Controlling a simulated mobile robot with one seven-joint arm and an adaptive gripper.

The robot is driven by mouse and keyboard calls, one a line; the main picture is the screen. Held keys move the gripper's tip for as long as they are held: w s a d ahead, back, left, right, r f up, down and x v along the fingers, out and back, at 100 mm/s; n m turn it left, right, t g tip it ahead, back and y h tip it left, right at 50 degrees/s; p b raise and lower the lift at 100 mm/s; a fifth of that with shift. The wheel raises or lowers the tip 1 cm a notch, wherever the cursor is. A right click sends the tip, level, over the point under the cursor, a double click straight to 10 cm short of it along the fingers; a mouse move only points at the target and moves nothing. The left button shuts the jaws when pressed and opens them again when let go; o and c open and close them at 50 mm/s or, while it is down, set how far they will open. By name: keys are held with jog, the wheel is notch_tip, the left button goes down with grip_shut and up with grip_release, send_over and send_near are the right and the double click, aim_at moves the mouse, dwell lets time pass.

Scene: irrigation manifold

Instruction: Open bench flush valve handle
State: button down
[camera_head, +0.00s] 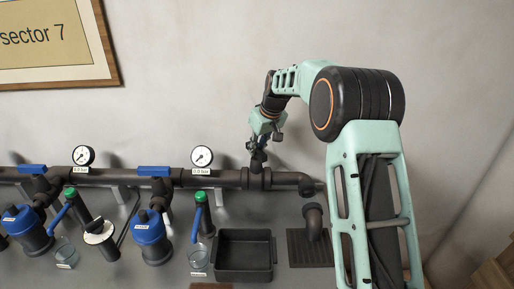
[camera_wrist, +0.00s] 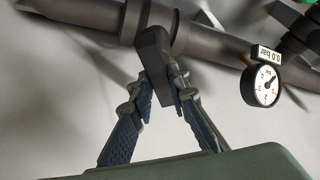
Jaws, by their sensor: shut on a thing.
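My gripper (camera_head: 257,144) reaches down to the right part of the dark horizontal pipe (camera_head: 225,178). Its two fingers also show in the wrist view (camera_wrist: 160,88), on either side of a dark grey valve handle (camera_wrist: 152,45) and shut on it. In the head view the handle (camera_head: 257,163) stands up from the pipe just left of the end elbow, partly covered by the fingers. The handle's lower end meets the pipe. The exact angle of the handle is hard to tell.
A gauge (camera_head: 202,156) labelled 0.0 bar is left of the gripper, another gauge (camera_head: 83,155) farther left. Blue-handled valves (camera_head: 153,171), blue filters (camera_head: 151,232) and green-capped taps (camera_head: 201,197) line the left. A black tray (camera_head: 245,276) and a drain grate (camera_head: 300,250) lie below.

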jog(key=n+g+y+p, duration=0.1)
jog(key=n, duration=0.2)
jog(key=shift+w+d+r, duration=0.1)
jog(key=shift+d, duration=0.05)
jog(key=n+g+p, duration=0.1)
jog(key=n+p, duration=0.2)
jog(key=n, duration=0.1)
jog(key=shift+w+r+y, duration=0.1)
jog(key=shift+y, duration=0.2)
jog(key=n+g+p, duration=0.1)
jog(key=n+p, duration=0.1)
jog(key=p, duration=0.1)
jog(key=shift+n, duration=0.4)
jog(key=shift+w+n+g+p, duration=0.1)
jog(key=shift+n+g+p, duration=0.3)
jog(key=shift+n+p, duration=0.25)
jog(key=shift+f, duration=0.2)
jog(key=c, duration=1.8)
grip_release()
jog(key=shift+c, duration=0.2)
jog(key=shift+r, duration=0.1)
